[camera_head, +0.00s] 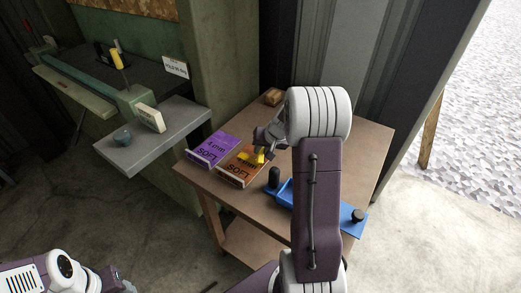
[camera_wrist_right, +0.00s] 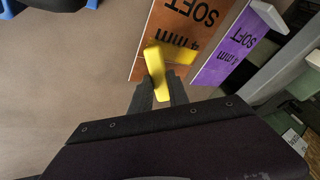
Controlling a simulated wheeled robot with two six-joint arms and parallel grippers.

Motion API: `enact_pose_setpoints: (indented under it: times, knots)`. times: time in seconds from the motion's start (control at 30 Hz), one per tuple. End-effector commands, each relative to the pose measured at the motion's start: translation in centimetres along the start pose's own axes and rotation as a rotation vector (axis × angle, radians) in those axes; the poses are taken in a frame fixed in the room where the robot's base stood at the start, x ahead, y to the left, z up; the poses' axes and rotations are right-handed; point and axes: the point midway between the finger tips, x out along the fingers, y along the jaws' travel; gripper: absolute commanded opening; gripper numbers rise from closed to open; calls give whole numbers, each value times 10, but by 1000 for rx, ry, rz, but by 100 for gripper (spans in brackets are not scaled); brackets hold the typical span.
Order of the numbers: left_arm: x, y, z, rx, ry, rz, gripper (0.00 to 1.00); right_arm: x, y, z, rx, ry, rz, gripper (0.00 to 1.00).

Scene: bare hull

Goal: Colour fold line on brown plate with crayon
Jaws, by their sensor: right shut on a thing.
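The brown plate (camera_head: 236,176), printed "SOFT 4 mm", lies flat on the brown table in the head view. It also shows at the top of the right wrist view (camera_wrist_right: 176,24). My right gripper (camera_head: 262,150) is over its right part, shut on a yellow crayon (camera_wrist_right: 155,72). The crayon's far end is at the plate, but contact is not clear. A yellow band (camera_wrist_right: 184,53) crosses the plate beside the crayon. My left arm is at the lower left, and its gripper (camera_head: 122,286) is only partly in view at the bottom edge.
A purple plate (camera_head: 211,147) lies left of the brown one. A blue tool (camera_head: 285,192) with black knobs lies at the table's front right, partly behind my right arm. A small wooden block (camera_head: 273,96) is at the back. A grey shelf (camera_head: 180,125) stands left.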

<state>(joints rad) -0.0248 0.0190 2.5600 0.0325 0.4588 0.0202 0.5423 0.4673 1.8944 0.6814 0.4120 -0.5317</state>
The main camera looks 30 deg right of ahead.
Motion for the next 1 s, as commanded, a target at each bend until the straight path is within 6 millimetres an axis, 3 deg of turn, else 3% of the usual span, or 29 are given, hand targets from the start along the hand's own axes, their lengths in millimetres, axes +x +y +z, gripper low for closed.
enact_pose_setpoints:
  times: [0.1,1.0]
  knots:
    - [5,0,0,0,0,0,54,2,0,1,-1,1,0,0]
    - [-29,1,-3,0,0,0,54,20,-39,-24,-2,0,0,0]
